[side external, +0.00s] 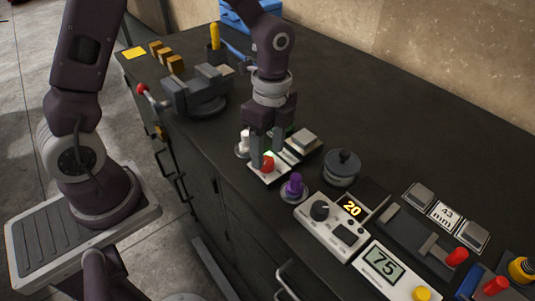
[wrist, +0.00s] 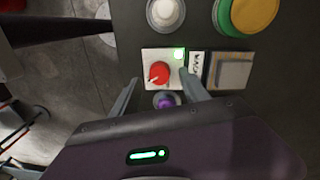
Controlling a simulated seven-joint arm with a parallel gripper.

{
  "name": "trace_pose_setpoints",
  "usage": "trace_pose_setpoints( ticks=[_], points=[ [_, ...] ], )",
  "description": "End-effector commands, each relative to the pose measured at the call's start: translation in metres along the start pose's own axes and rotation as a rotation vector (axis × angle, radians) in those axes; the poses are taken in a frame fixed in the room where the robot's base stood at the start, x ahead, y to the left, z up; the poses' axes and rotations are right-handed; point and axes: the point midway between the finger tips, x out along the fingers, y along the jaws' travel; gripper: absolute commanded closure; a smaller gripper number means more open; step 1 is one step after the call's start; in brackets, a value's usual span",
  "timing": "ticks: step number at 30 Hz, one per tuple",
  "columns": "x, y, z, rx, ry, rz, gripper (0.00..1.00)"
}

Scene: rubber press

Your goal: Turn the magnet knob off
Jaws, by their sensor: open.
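The red magnet knob (wrist: 159,72) sits on a small white panel (wrist: 149,55) with a lit green light (wrist: 179,53) in the wrist view. The knob's white pointer mark faces the lower left there. In the side view the red knob (side external: 268,163) shows just below my gripper (side external: 264,158), on the white panel's front part. My gripper points down over the panel. In the wrist view its two fingers (wrist: 158,88) are spread apart, one on each side of the knob's column, with nothing between them. I cannot tell the exact height of the fingertips above the panel.
A purple knob (side external: 294,186) stands close beside the panel, and a white knob (side external: 244,143) on the other side. A square block (side external: 304,140) sits behind. A dark round pot (side external: 342,167) and a dial box (side external: 325,222) stand to the right. A vise (side external: 197,91) stands left.

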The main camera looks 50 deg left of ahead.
Motion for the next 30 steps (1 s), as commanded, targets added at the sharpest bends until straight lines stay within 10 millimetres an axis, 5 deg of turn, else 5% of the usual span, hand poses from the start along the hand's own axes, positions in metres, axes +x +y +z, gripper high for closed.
trace_pose_setpoints(
  ticks=[4,12,20,30],
  points=[
    [0.018,0.001,0.0,-0.001,-0.001,0.002,0.47],
    [0.02,0.0,0.0,-0.003,0.0,-0.001,0.47],
    [0.02,0.0,0.0,-0.003,0.0,-0.001,0.98],
    [0.02,0.0,0.0,-0.041,0.002,-0.001,1.0]
  ],
)
